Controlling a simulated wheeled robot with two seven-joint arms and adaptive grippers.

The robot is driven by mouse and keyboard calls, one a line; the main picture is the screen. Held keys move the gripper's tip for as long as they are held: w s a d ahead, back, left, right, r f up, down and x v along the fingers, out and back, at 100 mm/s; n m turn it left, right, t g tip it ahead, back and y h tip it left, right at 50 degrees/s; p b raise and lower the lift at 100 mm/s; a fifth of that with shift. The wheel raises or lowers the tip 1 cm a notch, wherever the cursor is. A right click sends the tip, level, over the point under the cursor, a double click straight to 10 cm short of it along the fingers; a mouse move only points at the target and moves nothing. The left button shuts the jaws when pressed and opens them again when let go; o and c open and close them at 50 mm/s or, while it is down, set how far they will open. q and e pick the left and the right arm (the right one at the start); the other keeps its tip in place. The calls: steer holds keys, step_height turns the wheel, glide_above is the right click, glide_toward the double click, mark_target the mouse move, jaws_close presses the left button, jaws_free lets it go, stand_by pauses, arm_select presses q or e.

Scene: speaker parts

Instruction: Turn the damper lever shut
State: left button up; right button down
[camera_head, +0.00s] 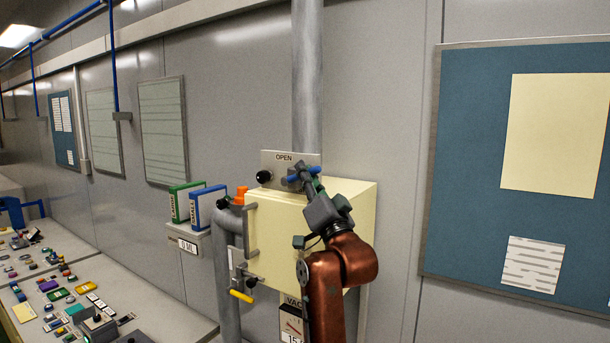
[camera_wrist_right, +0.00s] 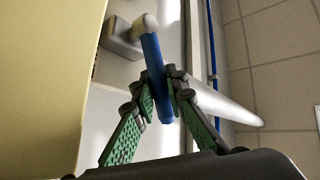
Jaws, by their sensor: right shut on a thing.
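The blue damper lever (camera_head: 293,179) sits in front of a grey plate marked OPEN (camera_head: 285,157), on the vertical grey duct (camera_head: 307,80). It lies nearly level, right of the word. In the right wrist view the blue lever (camera_wrist_right: 153,62) runs from a pale rounded hub down between my fingers. My right gripper (camera_head: 305,180) is shut on the lever. In the right wrist view its green-padded fingers (camera_wrist_right: 160,88) touch the lever on both sides. The lever's pivot is partly hidden in the head view. My left gripper is not in view.
A cream cabinet (camera_head: 275,230) stands right below the plate, close to my right arm. A black knob (camera_head: 264,177) is at the plate's left. A yellow-handled lever (camera_head: 242,296), a shelf with binders (camera_head: 188,234) and a cluttered console (camera_head: 130,300) are left.

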steer(key=c, duration=2.3)
jaws_free()
steer(key=shift+c, duration=0.2)
steer(key=o, duration=0.3)
steer(key=shift+s+d+r, duration=0.1)
steer(key=shift+s+d, duration=0.05)
steer(key=shift+s, duration=0.1)
steer(key=shift+o, duration=0.7)
steer(key=shift+w, duration=0.1)
steer(key=v, duration=1.2)
steer(key=shift+w, duration=0.1)
steer(key=shift+c, duration=0.2)
